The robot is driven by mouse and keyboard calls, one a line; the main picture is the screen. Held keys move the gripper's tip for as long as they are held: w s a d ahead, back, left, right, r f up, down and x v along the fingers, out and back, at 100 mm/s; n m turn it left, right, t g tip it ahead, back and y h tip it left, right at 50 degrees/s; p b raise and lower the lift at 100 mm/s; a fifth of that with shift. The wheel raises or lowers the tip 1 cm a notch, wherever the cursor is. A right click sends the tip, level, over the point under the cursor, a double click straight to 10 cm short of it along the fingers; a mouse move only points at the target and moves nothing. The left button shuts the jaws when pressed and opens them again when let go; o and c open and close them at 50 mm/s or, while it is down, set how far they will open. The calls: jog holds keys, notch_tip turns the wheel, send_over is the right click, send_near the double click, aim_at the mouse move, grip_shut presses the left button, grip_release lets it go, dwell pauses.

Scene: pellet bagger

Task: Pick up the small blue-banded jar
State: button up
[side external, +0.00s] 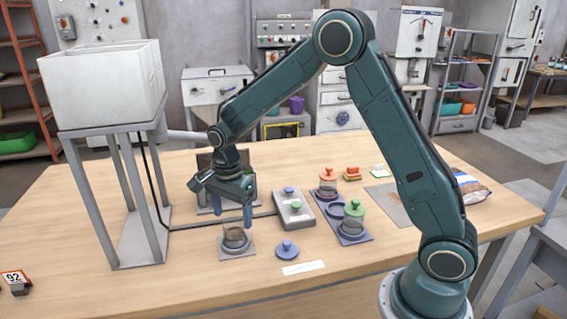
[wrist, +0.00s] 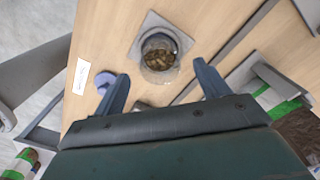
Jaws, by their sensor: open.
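A small clear open jar (side external: 235,238) partly filled with brown pellets stands upright on a grey plate (side external: 225,256) near the table's front. The wrist view shows it from above (wrist: 160,55); I cannot make out its band colour clearly. A blue knobbed lid (side external: 287,250) lies on the table to its right and also shows in the wrist view (wrist: 103,82). My gripper (side external: 234,220) points down just above the jar. In the wrist view the open fingers (wrist: 160,72) are spread to either side of the jar, apart from it, with nothing held.
Right of the jar are a grey box (side external: 294,213) and a tray (side external: 354,238) with a green-lidded jar (side external: 353,218) and a red-lidded jar (side external: 328,182). A white hopper (side external: 103,85) on legs stands left.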

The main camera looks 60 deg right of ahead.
aim_at(233, 224)
jog(key=shift+f, duration=2.05)
jog(key=c, duration=1.2)
jog(key=shift+c, duration=0.2)
jog(key=shift+r, duration=0.1)
notch_tip(233, 224, up, 20)
